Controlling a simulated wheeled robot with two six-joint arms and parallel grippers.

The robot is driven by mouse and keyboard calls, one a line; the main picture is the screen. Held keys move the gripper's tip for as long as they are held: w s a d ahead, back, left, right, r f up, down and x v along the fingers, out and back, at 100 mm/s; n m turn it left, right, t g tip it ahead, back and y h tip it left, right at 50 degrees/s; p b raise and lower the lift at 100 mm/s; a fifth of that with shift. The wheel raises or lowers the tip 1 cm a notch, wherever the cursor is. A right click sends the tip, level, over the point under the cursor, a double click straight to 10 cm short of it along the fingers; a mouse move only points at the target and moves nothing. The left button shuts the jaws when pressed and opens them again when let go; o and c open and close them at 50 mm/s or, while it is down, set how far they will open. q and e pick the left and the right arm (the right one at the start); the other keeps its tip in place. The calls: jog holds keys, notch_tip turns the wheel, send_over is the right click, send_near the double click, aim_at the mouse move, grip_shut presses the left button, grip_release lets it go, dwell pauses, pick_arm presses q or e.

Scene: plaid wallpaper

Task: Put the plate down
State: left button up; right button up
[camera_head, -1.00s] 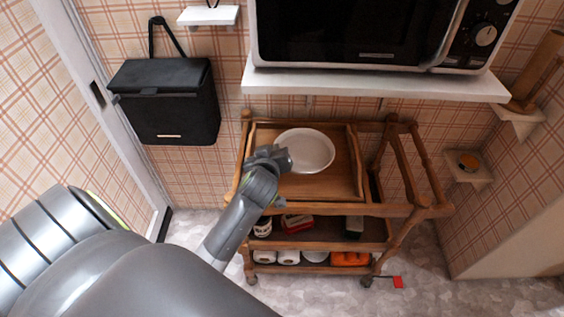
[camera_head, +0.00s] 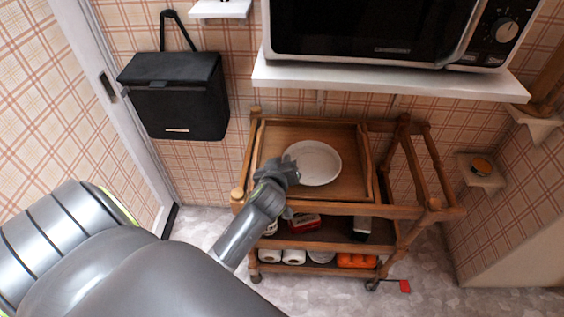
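A white round plate (camera_head: 314,163) is over the wooden tray top (camera_head: 345,190) of a trolley, near the middle of the view. My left gripper (camera_head: 287,169) is at the plate's left edge, coming in from the lower left. The plate looks level and appears to rest on or just above the tray; I cannot tell which. The gripper's fingers are small and partly hidden against the rim, so I cannot see whether they are closed on it. My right gripper is not in view.
The wooden trolley (camera_head: 408,212) has lower shelves with rolls and boxes. A white shelf (camera_head: 390,82) with a microwave (camera_head: 365,30) overhangs behind it. A black bag (camera_head: 176,95) hangs at the left. The trolley's right side has an open frame with rails.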

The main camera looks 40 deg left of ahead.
pick_arm(q)
jog(key=shift+o, duration=0.9)
jog(key=shift+r, duration=0.1)
